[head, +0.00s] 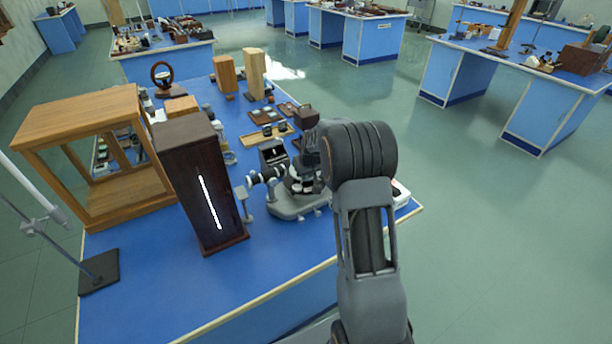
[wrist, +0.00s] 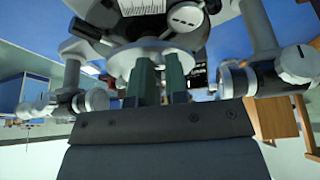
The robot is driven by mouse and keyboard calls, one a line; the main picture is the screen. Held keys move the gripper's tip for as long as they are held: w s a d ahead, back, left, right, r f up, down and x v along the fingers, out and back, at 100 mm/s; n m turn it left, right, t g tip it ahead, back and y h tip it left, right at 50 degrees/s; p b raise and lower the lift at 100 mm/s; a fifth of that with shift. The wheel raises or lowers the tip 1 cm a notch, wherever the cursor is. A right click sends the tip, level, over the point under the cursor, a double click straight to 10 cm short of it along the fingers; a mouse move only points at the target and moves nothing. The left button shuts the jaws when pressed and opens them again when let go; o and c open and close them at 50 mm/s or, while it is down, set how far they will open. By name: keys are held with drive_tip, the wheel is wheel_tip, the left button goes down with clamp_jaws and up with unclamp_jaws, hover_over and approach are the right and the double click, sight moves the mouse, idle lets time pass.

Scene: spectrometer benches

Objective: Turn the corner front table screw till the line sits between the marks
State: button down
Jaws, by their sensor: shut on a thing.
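The grey spectrometer (head: 297,203) stands on the blue bench near its right edge, beside my arm. In the wrist view its round table (wrist: 150,52) is close above my gripper (wrist: 160,72), with the two green fingers reaching up to it. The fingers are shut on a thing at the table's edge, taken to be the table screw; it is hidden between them. In the head view my wrist hides the fingers. A small dark display box (head: 272,153) stands behind the spectrometer, with a small pale mark on its face; line and marks are too small to read.
A tall dark wooden lamp box (head: 185,170) with a bright slit stands left of the spectrometer. A wooden-framed case (head: 85,125) is further left. Telescope and collimator tubes (wrist: 268,78) flank my gripper closely. The bench's front part is clear.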

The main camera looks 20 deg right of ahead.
idle(0.4)
drive_tip(key=c, duration=1.1)
unclamp_jaws()
drive_tip(key=b+v, duration=0.2)
drive_tip(key=v, duration=1.2)
drive_tip(key=shift+w+d, duration=0.1)
